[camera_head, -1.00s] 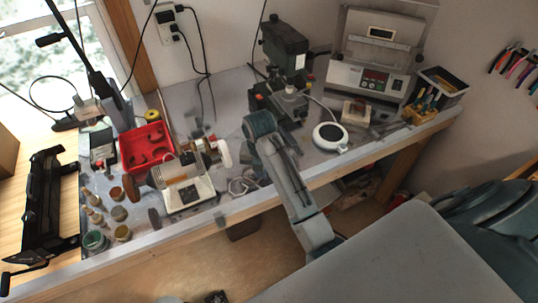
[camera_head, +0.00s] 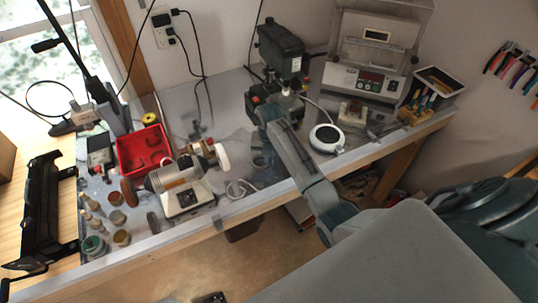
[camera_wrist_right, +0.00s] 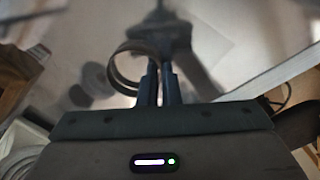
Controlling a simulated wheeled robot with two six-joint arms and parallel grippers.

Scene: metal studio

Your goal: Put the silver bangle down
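The silver bangle (camera_wrist_right: 124,68) shows in the right wrist view as a thin, dark-looking ring. It hangs out to the left of my right gripper (camera_wrist_right: 160,75), whose two narrow fingers are close together on its right side. The gripper is shut on the bangle. A blurred grey surface lies beyond it, and I cannot tell whether the bangle touches it. In the head view my right arm reaches over the bench in front of the drill press (camera_head: 282,48), and its links hide the fingers and bangle. My left gripper is not in view.
The grey workbench (camera_head: 222,105) holds a red tray (camera_head: 128,157), a polishing motor (camera_head: 186,196), a round white device (camera_head: 327,138) and several jars at its front left. A cabinet-like machine (camera_head: 368,80) stands at the back right. Bare bench shows left of the press.

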